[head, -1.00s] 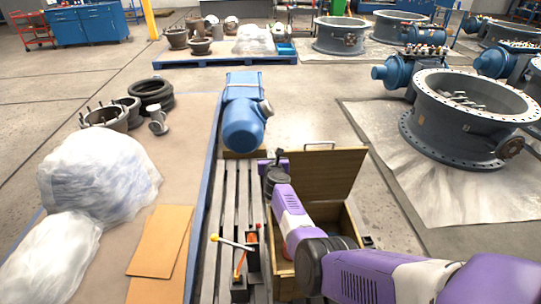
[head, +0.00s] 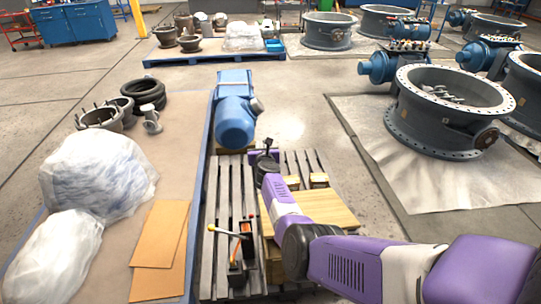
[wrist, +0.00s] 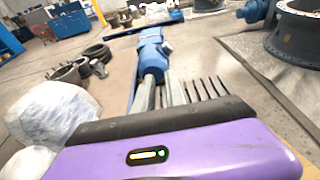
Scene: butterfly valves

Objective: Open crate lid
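The wooden crate is at the bottom centre of the head view, largely behind my purple arm. Its light wood lid (head: 330,207) lies about flat over the crate, so the inside is hidden. My gripper (head: 266,147) is at the far end of my arm, beyond the lid's left part and above the pallet. It is small and dark there, and its fingers cannot be made out.
A slatted pallet (head: 222,200) lies under the crate, with a lever device (head: 243,240) left of it. A blue motor (head: 235,115) stands behind. Plastic-wrapped bundles (head: 95,175) and cardboard sheets (head: 160,235) lie left. Large valves (head: 445,110) stand right; floor between is clear.

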